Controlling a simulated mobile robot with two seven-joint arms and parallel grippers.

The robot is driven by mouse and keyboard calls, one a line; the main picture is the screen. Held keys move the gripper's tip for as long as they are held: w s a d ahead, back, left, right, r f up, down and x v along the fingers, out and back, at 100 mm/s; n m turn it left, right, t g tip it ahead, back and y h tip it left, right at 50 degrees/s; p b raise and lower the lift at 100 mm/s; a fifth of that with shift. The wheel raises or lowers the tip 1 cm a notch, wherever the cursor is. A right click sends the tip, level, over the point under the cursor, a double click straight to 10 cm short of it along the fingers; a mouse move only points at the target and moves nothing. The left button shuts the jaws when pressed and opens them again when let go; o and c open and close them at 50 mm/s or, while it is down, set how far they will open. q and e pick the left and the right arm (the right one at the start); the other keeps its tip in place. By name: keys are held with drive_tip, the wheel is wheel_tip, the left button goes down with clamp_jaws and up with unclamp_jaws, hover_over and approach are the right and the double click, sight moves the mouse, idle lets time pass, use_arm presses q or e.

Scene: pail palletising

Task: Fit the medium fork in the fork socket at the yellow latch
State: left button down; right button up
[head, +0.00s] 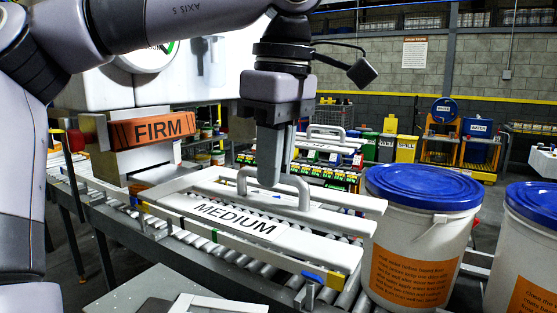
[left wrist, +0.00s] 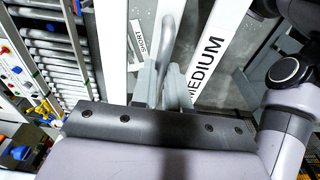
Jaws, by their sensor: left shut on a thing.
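The medium fork (head: 310,246) is a white frame of long flat bars with a MEDIUM label and a grey bar handle (head: 300,188). It lies level over the roller conveyor in the middle of the head view; I cannot tell whether it touches the rollers. My left gripper (head: 271,182) points down and is shut on the handle. In the left wrist view the fingers (left wrist: 160,88) close around the handle, and the MEDIUM label (left wrist: 205,65) shows beside them. Neither the fork socket nor the yellow latch can be made out surely. My right gripper is not in view.
Two white pails with blue lids (head: 422,187) (head: 535,203) stand close at the right. A blue piece (head: 314,276) sits at the conveyor's near edge. Rollers (left wrist: 62,60) show at left in the wrist view.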

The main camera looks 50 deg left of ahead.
use_arm(q)
drive_tip(key=shift+a+r, duration=0.1)
drive_tip(key=shift+a, duration=0.05)
drive_tip(key=shift+d, duration=0.25)
idle(0.8)
hover_over(223, 189)
drive_tip(key=shift+d, duration=0.25)
idle(4.4)
drive_tip(key=c, duration=1.1)
unclamp_jaws()
drive_tip(key=shift+o, duration=0.2)
wheel_tip(223, 189, up, 7)
drive_tip(key=shift+d, duration=0.4)
drive_tip(key=shift+w, duration=0.1)
